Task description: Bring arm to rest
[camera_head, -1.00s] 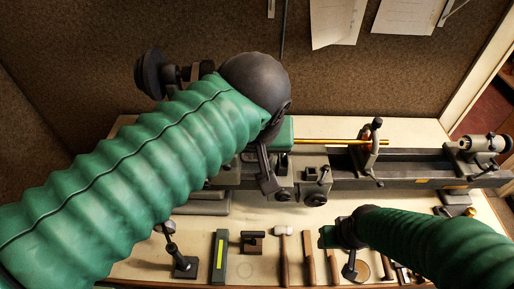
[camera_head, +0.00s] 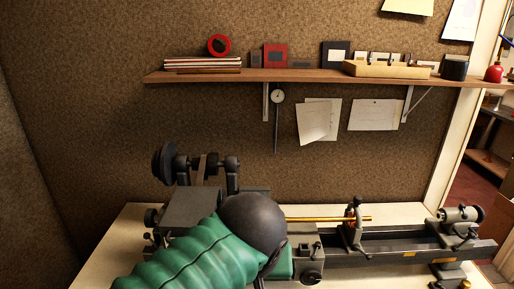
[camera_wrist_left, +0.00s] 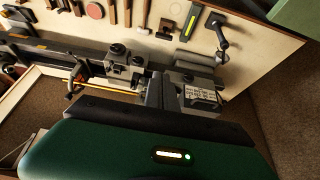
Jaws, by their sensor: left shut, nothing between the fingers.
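My left arm (camera_head: 190,262) comes in from the bottom left of the head view in a green ribbed sleeve with a dark round joint. It is in front of the lathe's left part and hides some of it. In the left wrist view, my left gripper (camera_wrist_left: 163,92) shows dark fingers, shut and empty, over the lathe area. Whether the fingers touch the lathe I cannot tell. The lathe (camera_head: 400,246) stands along the bench, with a thin brass rod (camera_head: 330,219) lying along it. My right arm and gripper are not in view.
A wooden shelf (camera_head: 310,76) on the brown wall holds a red ring (camera_head: 219,45), frames and a tray. Papers (camera_head: 318,121) hang below it. The wrist view shows several hand tools on the pale bench (camera_wrist_left: 260,52).

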